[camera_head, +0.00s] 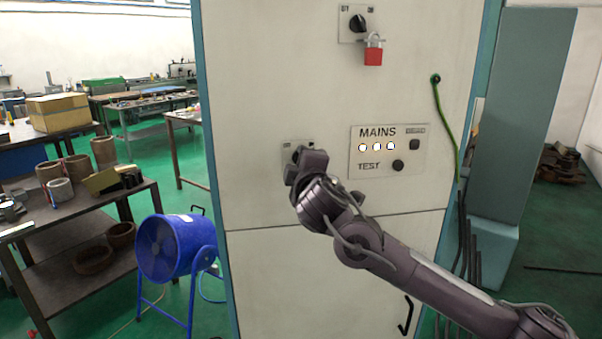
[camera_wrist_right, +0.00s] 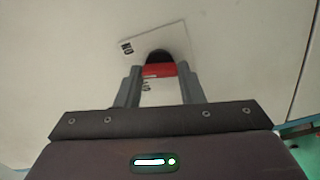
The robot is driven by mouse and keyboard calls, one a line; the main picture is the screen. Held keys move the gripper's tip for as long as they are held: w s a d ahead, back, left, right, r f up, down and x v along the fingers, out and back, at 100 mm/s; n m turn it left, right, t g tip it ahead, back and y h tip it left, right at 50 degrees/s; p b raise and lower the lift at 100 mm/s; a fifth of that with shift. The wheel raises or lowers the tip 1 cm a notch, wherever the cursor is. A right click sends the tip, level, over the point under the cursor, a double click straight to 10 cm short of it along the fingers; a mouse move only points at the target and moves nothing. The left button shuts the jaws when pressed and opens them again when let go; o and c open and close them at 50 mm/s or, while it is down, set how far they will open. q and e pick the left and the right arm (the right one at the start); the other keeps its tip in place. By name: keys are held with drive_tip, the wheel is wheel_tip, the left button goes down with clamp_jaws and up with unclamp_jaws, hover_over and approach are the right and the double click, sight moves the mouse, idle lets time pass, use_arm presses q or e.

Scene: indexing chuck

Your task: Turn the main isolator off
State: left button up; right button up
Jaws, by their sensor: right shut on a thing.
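A rotary switch on a light plate (camera_head: 288,147) sits on the cream cabinet front, left of the MAINS panel. My right gripper (camera_head: 298,168) is at this switch and covers most of it. In the right wrist view my right gripper (camera_wrist_right: 159,73) has its fingers on either side of a red handle piece (camera_wrist_right: 157,70) and is shut on it. A black knob part (camera_wrist_right: 158,56) shows just beyond. The plate (camera_wrist_right: 128,45) carries "ON" lettering; the handle's exact angle is hard to tell. My left gripper is not in view.
Higher up is another black rotary switch (camera_head: 357,23) with a red padlock (camera_head: 373,55) hanging beside it. A green cable (camera_head: 447,115) runs down the cabinet's right. A blue fan (camera_head: 170,248) stands left.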

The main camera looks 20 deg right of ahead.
drive_tip(key=shift+f+n+b, duration=0.2)
drive_tip(key=shift+n+b, duration=2.95)
drive_tip(key=shift+n, duration=1.05)
drive_tip(key=o, duration=1)
drive_tip(key=s, duration=0.5)
drive_tip(key=s+a+b, duration=0.1)
drive_tip(key=s, duration=0.1)
drive_tip(key=shift+s, duration=0.4)
